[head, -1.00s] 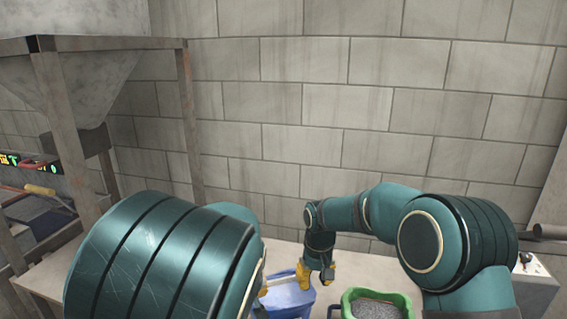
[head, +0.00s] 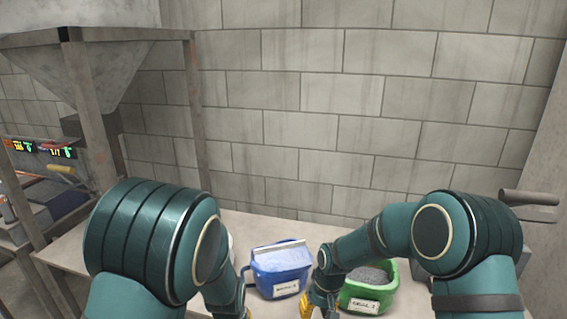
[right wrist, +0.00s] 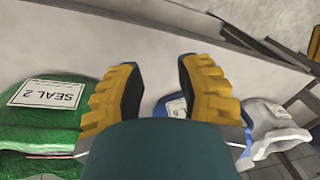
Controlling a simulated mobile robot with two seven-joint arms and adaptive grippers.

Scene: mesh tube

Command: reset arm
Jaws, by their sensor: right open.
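My right gripper (head: 322,304) is low in the head view, between the blue bag and the green bag. The right wrist view shows its two yellow fingers (right wrist: 155,95) apart, with nothing between them. My left arm comes down at the left of the head view. Only a yellow bit of the left gripper (head: 248,312) shows at the bottom edge, so its jaws cannot be judged.
A blue bag (head: 280,268) with a label and a green bag (head: 384,291) of grey grains stand on the table (head: 228,216). The green bag's label reads SEAL 2 in the right wrist view (right wrist: 45,93). A metal hopper frame (head: 192,110) stands left. A block wall (head: 330,110) is behind.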

